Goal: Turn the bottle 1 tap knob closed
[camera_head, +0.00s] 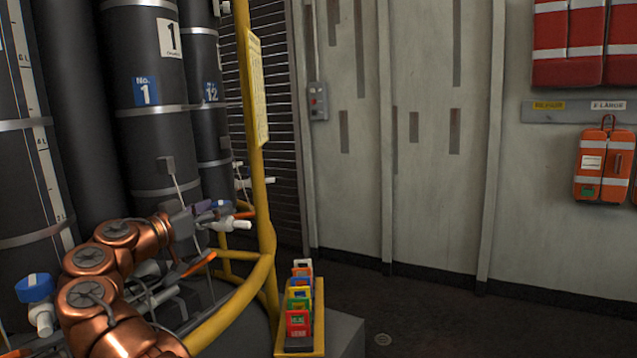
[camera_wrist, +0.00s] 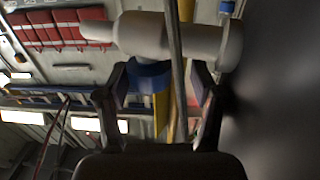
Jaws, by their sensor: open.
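The black bottle 1 (camera_head: 152,62) stands upright at the left, with a white "1" label and a blue "No. 1" label. Its white tap (camera_head: 228,224) sticks out low in front, at the tip of my gripper (camera_head: 203,213). In the wrist view the white tap body (camera_wrist: 140,35) lies across the top, and its blue knob (camera_wrist: 149,76) sits between the fingers of my gripper (camera_wrist: 158,82). The fingers are apart, with a gap showing on the right of the knob. Whether the left finger touches it I cannot tell. A thin grey rod (camera_wrist: 178,70) crosses in front of the tap.
A yellow rail (camera_head: 262,170) curves around the bottles, close to my arm. Another tap with a blue knob (camera_head: 36,288) is at far left. A yellow rack of coloured tags (camera_head: 299,310) stands by the rail. The floor (camera_head: 450,325) at right is clear.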

